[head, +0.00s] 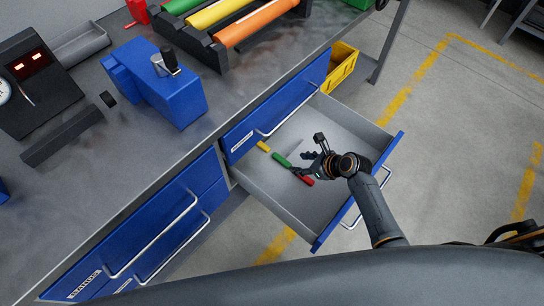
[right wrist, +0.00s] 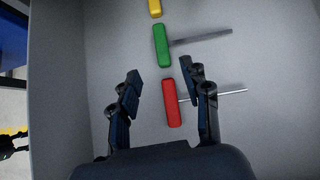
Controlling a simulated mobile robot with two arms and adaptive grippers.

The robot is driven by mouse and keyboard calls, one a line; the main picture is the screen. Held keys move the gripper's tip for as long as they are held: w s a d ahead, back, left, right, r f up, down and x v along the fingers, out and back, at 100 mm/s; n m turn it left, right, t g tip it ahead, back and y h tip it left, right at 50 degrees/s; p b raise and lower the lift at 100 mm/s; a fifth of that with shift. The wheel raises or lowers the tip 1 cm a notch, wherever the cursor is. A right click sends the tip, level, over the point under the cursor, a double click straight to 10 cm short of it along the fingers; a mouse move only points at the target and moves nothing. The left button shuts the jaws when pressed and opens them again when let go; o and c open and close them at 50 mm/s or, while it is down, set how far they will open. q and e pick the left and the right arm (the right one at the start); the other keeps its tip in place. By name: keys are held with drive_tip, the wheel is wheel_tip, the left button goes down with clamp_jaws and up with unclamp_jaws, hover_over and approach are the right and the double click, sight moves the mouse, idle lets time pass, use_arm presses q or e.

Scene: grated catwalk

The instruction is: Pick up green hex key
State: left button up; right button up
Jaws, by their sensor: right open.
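The green hex key (head: 281,159) lies in the open drawer (head: 262,186), between the yellow hex key (head: 263,146) and the red hex key (head: 307,180). In the right wrist view the green hex key (right wrist: 162,46) lies beyond my fingertips, its metal shaft pointing right. My right gripper (head: 303,163) is open and empty over the drawer. In the right wrist view its fingers (right wrist: 164,80) stand either side of the red hex key (right wrist: 172,103), whose shaft passes under the right finger. My left gripper is not in view.
The drawer's walls surround the keys, with bare floor to their right. The workbench top (head: 225,95) carries a blue vise (head: 160,85) and a rack of coloured rollers (head: 215,50). A yellow bin (head: 343,67) sits behind the drawer.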

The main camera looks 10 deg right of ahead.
sight(286, 162)
drive_tip(key=shift+w+a+f+m, duration=0.1)
drive_tip(key=shift+w+f+m, duration=0.2)
drive_tip(key=shift+w+f, duration=0.3)
drive_tip(key=shift+w+a+f, duration=0.15)
drive_tip(key=shift+w+a+f+b, duration=0.1)
drive_tip(key=shift+w+f+b, duration=0.05)
drive_tip(key=shift+f+b, duration=0.2)
drive_tip(key=b+x, duration=0.1)
drive_tip(key=x, duration=0.3)
drive_tip(key=shift+f+b, duration=0.3)
drive_tip(key=shift+b, duration=0.1)
drive_tip(key=shift+w+a+f, duration=0.2)
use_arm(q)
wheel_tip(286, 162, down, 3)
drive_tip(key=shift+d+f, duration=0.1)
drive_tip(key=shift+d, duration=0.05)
use_arm(e)
clamp_jaws()
